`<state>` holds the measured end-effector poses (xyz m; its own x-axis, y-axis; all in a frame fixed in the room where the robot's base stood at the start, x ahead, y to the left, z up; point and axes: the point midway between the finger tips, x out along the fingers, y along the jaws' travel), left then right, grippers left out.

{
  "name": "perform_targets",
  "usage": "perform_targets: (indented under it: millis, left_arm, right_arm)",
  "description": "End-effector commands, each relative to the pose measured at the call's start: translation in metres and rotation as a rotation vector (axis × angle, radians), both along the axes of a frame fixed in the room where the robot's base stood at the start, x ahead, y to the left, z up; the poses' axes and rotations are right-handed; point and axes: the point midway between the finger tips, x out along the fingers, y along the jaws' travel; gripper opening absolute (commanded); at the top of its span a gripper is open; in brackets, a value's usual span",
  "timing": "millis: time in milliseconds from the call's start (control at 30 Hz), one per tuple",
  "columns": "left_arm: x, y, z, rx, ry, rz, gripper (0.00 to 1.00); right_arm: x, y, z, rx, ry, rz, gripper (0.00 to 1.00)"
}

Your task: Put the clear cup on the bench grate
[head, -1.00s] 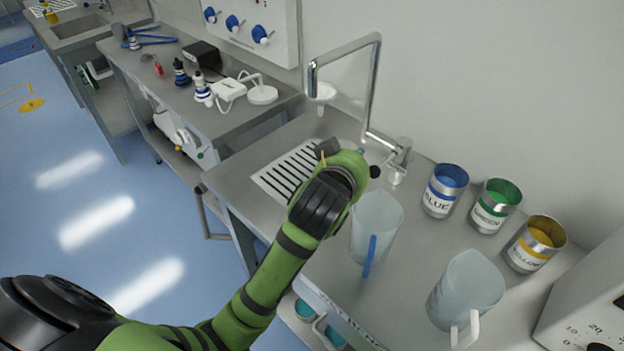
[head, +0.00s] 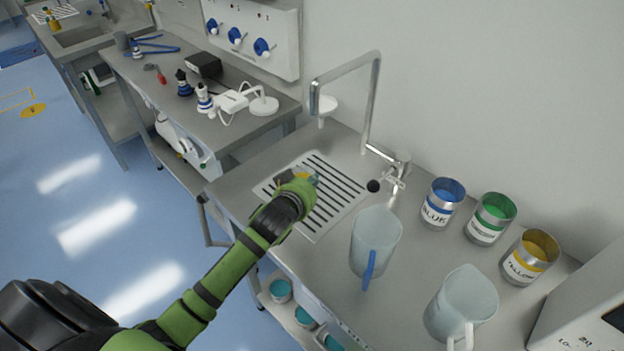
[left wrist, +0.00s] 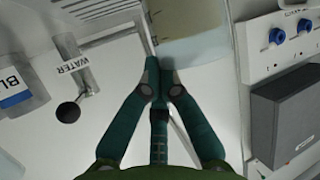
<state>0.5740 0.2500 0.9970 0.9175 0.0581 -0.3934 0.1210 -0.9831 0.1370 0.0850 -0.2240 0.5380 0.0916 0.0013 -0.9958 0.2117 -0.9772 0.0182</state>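My left gripper (left wrist: 158,75) reaches over the slotted bench grate (head: 350,190) beside the tap in the head view. In the left wrist view its two green fingers come together at the edge of a see-through, beige-and-pale thing that looks like the clear cup (left wrist: 195,48). The fingers look shut on its edge or handle; the exact contact is hard to see. In the head view the wrist mostly hides the cup. Whether its base touches the grate cannot be told. My right gripper is out of view.
A clear jug with a blue handle (head: 377,240) and one with a white handle (head: 462,305) stand on the bench right of the grate. Blue (head: 442,203), green (head: 491,219) and yellow (head: 530,257) paint cans line the wall. The tall tap (head: 370,105) rises behind the grate.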

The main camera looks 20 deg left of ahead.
Motion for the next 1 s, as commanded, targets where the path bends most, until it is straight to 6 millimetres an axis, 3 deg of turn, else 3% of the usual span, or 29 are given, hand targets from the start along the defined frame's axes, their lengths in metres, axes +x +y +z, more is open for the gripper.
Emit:
perform_targets:
  millis: [367, 467, 867, 1000]
  left_arm:
    - [0.0, -0.001, -0.005, -0.001, -0.003, -0.001, 0.0]
    - [0.0, -0.001, -0.005, 0.0, 0.0, -0.001, 0.29]
    - [0.0, 0.0, 0.0, 0.001, -0.002, -0.001, 0.29]
    - [-0.013, -0.002, 0.002, -0.001, 0.0, -0.002, 0.29]
  right_arm:
    - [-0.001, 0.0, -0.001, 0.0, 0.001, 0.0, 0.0]
    - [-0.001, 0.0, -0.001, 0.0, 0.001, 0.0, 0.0]
    - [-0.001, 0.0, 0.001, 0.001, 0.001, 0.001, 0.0]
    - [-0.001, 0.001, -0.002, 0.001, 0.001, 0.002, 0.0]
